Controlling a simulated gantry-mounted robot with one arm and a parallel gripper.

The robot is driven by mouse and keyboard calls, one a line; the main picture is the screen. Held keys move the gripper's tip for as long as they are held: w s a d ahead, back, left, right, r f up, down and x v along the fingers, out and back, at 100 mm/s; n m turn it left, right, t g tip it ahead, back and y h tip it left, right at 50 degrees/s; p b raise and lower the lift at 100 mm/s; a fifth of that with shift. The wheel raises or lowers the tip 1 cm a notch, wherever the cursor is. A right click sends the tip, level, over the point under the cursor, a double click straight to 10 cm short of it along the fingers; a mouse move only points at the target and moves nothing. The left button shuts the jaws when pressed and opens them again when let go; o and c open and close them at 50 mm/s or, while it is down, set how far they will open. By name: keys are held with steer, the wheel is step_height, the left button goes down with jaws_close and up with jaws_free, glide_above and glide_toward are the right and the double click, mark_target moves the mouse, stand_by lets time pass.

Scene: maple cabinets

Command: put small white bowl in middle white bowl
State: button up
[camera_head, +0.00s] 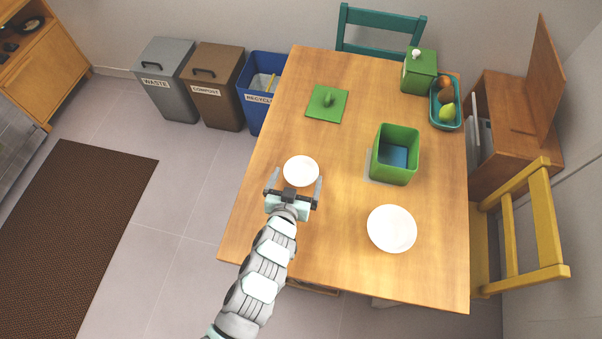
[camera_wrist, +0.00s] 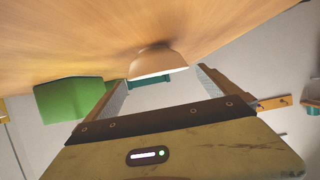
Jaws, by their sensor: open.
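A small white bowl (camera_head: 301,170) stands on the wooden table near its left edge. A larger white bowl (camera_head: 392,228) stands to the right, nearer the front edge, and looks empty. My gripper (camera_head: 296,177) is open at the near side of the small bowl, with a fingertip on either side. In the wrist view, one bowl (camera_wrist: 158,62) appears just beyond and between my open fingers (camera_wrist: 156,77). No grip on it shows, and I cannot tell whether the fingers touch it.
An open green box (camera_head: 397,138) stands right of the small bowl, and a green lid (camera_head: 327,103) lies behind it. A green canister (camera_head: 419,72) and a teal fruit tray (camera_head: 459,108) are at the back right. The table between the two bowls is clear.

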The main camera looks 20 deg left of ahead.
mark_target(304, 162)
steer(key=shift+x, duration=2.3)
steer(key=shift+d, duration=0.2)
steer(key=shift+c, duration=0.2)
steer(key=c, duration=1.5)
step_height(304, 162, up, 20)
steer(key=shift+p, duration=0.35)
